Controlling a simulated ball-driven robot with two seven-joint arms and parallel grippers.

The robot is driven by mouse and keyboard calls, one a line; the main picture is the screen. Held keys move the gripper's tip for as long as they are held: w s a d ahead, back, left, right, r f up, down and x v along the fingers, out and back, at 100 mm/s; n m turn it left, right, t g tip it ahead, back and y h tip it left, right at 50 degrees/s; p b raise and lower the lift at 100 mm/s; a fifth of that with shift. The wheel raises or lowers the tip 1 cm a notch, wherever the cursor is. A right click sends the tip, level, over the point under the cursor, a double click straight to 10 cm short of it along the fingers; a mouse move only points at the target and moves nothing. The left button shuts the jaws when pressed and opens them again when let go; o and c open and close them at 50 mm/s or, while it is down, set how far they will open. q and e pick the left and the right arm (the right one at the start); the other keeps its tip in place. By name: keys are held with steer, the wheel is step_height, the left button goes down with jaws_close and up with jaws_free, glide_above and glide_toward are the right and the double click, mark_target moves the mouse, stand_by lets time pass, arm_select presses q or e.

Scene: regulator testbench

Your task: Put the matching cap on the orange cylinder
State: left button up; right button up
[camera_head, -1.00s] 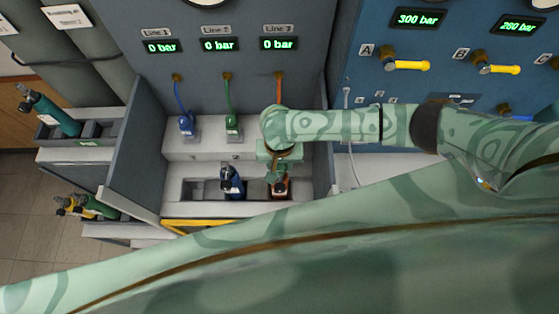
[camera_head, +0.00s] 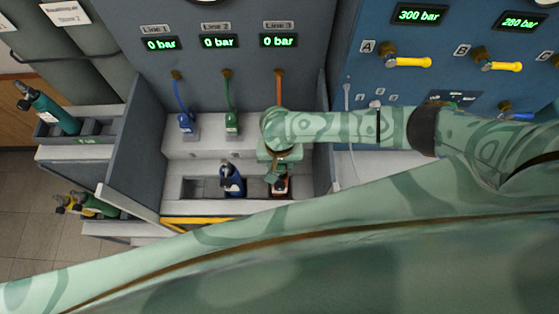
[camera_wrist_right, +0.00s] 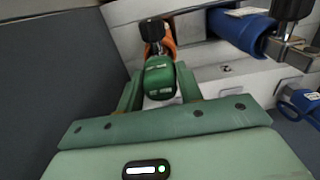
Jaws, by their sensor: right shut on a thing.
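The orange cylinder (camera_head: 281,188) stands in the right part of the bench tray, mostly hidden under my right gripper (camera_head: 274,172). In the right wrist view the orange cylinder (camera_wrist_right: 168,45) shows behind a black valve knob (camera_wrist_right: 152,30). My right gripper (camera_wrist_right: 160,82) is shut on a dark green piece (camera_wrist_right: 160,74) with white markings, which may be a cap. It is close to the black knob; I cannot tell whether they touch. I cannot make out an orange cap. My left gripper is not in view.
A blue cylinder (camera_head: 232,180) stands left of the gripper in the same tray. Blue (camera_head: 187,122) and green (camera_head: 231,122) hose ends sit on the ledge behind. Lines 1 to 3 read 0 bar. A grey side wall (camera_head: 136,150) bounds the left.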

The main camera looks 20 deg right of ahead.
steer(key=o, duration=1)
steer(key=shift+o, duration=0.2)
step_height(320, 180, up, 16)
steer(key=p, duration=0.5)
